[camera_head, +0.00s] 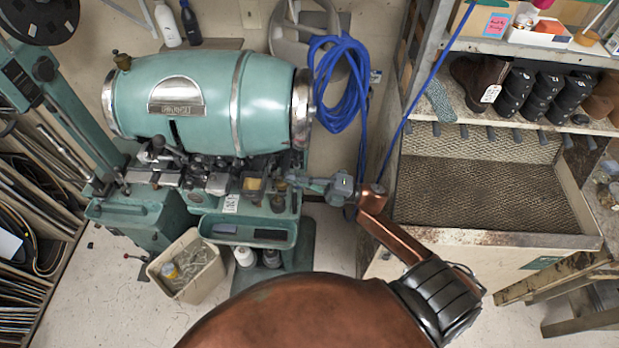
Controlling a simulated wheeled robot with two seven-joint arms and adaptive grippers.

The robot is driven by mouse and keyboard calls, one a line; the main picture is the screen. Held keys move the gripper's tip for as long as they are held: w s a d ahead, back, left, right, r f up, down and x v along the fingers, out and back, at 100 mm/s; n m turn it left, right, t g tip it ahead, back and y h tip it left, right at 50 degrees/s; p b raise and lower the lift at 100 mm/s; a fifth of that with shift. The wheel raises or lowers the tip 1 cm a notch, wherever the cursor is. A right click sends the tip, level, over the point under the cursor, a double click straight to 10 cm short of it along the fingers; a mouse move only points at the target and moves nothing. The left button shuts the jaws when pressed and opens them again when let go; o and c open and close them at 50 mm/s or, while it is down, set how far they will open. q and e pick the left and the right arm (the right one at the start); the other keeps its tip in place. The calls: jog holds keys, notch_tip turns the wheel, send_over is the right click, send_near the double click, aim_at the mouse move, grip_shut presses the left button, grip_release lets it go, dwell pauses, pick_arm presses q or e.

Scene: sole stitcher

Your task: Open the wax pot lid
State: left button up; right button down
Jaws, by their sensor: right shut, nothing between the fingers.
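The teal sole stitcher (205,85) has a big barrel-shaped body with metal bands, and its working parts sit below it. A small dark pot-like part (278,200) stands at the right end of these parts, by a brassy block (254,184). It may be the wax pot; it is too small to tell, and I cannot make out whether its lid is open. My right gripper (291,182) reaches in from the right, shut and empty, with its tips close to the top of this part. I cannot tell whether they touch. My left gripper is not in view.
A teal tray (248,226) sits below the working parts. A bin (188,268) with bottles beside it stands on the floor. A blue hose coil (342,85) hangs behind my right gripper. A mesh-lined cabinet (480,190) with a shoe shelf stands at right.

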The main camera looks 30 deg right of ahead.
jog(key=shift+p+x, duration=0.3)
jog(key=shift+x, duration=0.75)
